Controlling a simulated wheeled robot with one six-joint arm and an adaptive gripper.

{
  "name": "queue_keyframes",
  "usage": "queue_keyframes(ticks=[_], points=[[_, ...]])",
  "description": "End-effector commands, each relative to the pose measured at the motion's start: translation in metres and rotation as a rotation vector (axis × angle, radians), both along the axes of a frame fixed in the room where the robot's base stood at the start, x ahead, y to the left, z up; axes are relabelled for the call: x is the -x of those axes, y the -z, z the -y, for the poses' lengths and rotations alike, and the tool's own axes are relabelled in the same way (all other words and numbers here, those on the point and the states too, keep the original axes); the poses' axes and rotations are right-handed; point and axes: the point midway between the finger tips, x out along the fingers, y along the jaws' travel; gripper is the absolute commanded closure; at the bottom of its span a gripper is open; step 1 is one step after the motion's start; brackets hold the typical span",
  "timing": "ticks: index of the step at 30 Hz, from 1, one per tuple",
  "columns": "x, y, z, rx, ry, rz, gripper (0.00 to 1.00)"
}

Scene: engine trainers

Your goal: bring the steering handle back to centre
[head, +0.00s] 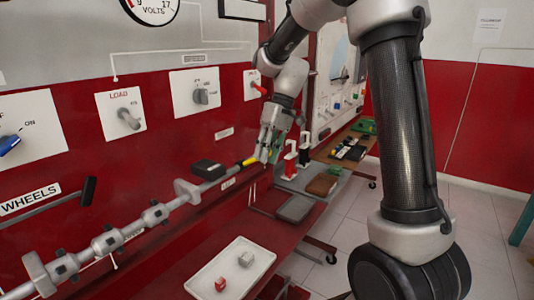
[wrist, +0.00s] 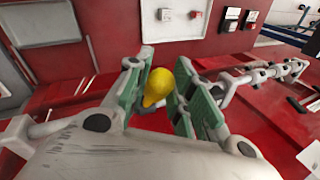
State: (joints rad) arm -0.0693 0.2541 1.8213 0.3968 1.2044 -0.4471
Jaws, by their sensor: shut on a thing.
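The steering handle (head: 249,162) shows as a short yellow grip at the right end of the long grey shaft assembly along the red panel. In the wrist view the yellow handle (wrist: 158,86) has a rounded end and sits between the green finger pads. My gripper (head: 267,152) is at the handle's right end, with its fingers pointing down. It also shows in the wrist view (wrist: 159,92), shut on the handle with one pad on each side. The handle's lower part is hidden, so I cannot tell its exact angle.
A black box (head: 208,169) is close left of the handle. The grey shaft (head: 130,230) runs along the panel. Red and white upright items (head: 290,157) stand just right of my gripper. Open floor lies at right.

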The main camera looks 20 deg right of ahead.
Motion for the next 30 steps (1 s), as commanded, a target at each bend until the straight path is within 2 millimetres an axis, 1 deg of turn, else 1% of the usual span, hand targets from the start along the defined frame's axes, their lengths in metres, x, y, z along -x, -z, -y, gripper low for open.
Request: queue_keyframes(ticks=[5,11,18,30], points=[[0.001,0.002,0.002,-0.012,0.002,0.019,1.0],[0.007,0.012,0.006,-0.066,0.005,0.091,1.0],[0.014,0.032,0.012,-0.169,0.007,0.233,1.0],[0.018,0.061,0.015,-0.313,0.006,0.433,1.0]])
